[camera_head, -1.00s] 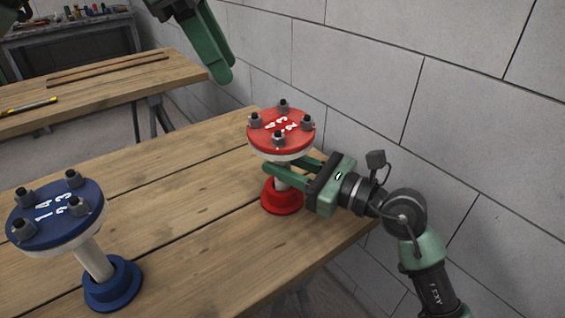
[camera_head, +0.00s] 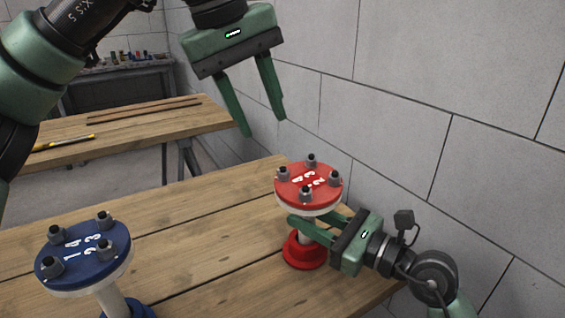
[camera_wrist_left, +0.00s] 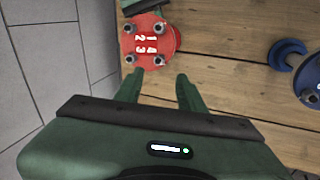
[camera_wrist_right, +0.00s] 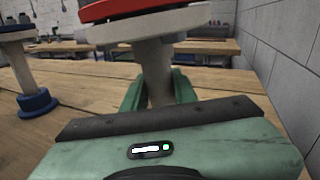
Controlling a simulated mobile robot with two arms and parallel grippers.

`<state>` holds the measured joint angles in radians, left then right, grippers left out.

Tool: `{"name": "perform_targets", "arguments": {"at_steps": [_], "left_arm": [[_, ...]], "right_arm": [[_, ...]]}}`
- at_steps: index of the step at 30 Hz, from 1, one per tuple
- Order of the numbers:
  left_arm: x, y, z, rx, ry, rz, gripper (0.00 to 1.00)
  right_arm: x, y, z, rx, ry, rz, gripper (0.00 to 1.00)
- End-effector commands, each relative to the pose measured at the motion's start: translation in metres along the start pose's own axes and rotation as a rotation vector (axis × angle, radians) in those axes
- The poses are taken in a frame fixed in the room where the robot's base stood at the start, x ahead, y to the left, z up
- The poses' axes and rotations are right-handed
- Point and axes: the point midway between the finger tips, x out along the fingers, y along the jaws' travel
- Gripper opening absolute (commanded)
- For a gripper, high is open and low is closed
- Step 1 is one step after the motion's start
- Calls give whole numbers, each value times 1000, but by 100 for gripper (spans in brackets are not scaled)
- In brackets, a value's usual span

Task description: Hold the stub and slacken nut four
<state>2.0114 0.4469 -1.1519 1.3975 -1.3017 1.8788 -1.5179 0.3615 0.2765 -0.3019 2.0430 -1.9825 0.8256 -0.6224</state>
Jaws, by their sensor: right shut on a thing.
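The red stub (camera_head: 308,193) stands upright on the table, with a red numbered flange on a pale pipe and a red foot. Its flange carries several grey nuts; the nut beside the 4 (camera_head: 283,173) appears to be the left one in the head view. My right gripper (camera_head: 309,226) is shut on the pipe just below the flange; the pipe also shows between its fingers in the right wrist view (camera_wrist_right: 157,75). My left gripper (camera_head: 264,127) is open and empty, above and left of the red flange. In the left wrist view the flange (camera_wrist_left: 160,40) lies beyond the fingertips.
A similar blue stub (camera_head: 83,251) stands at the table's front left. A block wall (camera_head: 400,90) runs close along the right side. The wooden table (camera_head: 200,225) is clear between the stubs. Another table (camera_head: 215,112) stands behind.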

Motion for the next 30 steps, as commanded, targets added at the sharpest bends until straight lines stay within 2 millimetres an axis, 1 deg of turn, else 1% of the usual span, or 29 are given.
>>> {"name": "perform_targets", "arguments": {"at_steps": [1, 3, 9, 12, 15, 19, 23, 26, 30], "left_arm": [[-1, 1, 3, 119, 16, -3, 39], [-3, 2, 6, 296, 38, -11, 39], [-10, 4, 12, 761, 94, -44, 39], [-12, 4, 14, 936, 115, -61, 39], [-14, 5, 16, 1059, 128, -78, 39], [-15, 5, 17, 1144, 136, -88, 39], [-5, 5, 15, 1163, 136, -92, 39], [11, 4, 13, 1163, 135, -93, 39], [40, 4, 8, 1162, 134, -92, 39]], "right_arm": [[0, 0, 0, -1, 0, -1, 0], [0, 0, 0, -1, 0, -1, 0], [0, 0, 0, -1, 0, -1, 0], [0, 0, 0, -1, 0, -1, 0], [0, 0, 0, -1, 0, -1, 0], [0, 0, 0, -1, 0, -1, 0], [0, 0, 0, -1, 0, -1, 0], [0, 0, 0, -1, 0, -1, 0], [0, 0, 0, -1, 0, -1, 0]]}}
